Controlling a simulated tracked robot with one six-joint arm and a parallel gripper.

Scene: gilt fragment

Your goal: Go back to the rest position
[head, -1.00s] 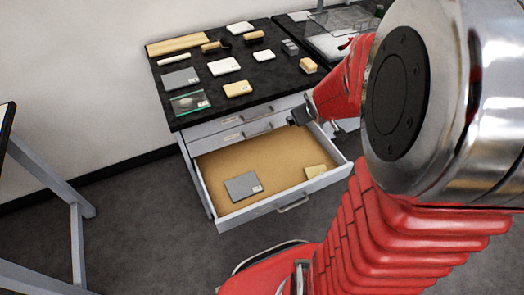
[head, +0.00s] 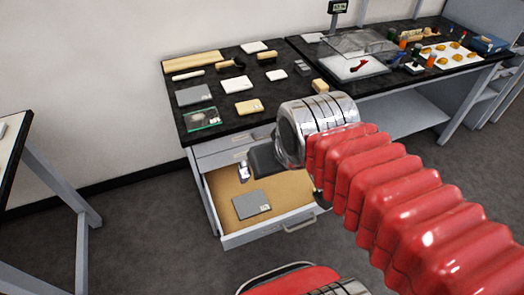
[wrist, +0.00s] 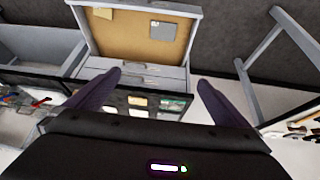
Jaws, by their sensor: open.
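My gripper (head: 246,168) is in the air in front of the bench, over the open drawer in the head view. In the wrist view its two dark fingers (wrist: 158,96) are spread wide with nothing held between them. The open drawer (head: 283,228) has a tan lining. A grey square tile (head: 252,204) lies in it, and it also shows in the wrist view (wrist: 162,31). A small tan piece (wrist: 103,13) lies in the drawer in the wrist view; my arm hides it in the head view.
The black bench top (head: 225,124) carries several tiles, blocks and brushes, with a glass plate (head: 202,119) near its front left corner. A second bench at right holds a clear-covered tray (head: 352,67) and several small items. Another table (head: 45,170) stands at left. Grey floor is open between.

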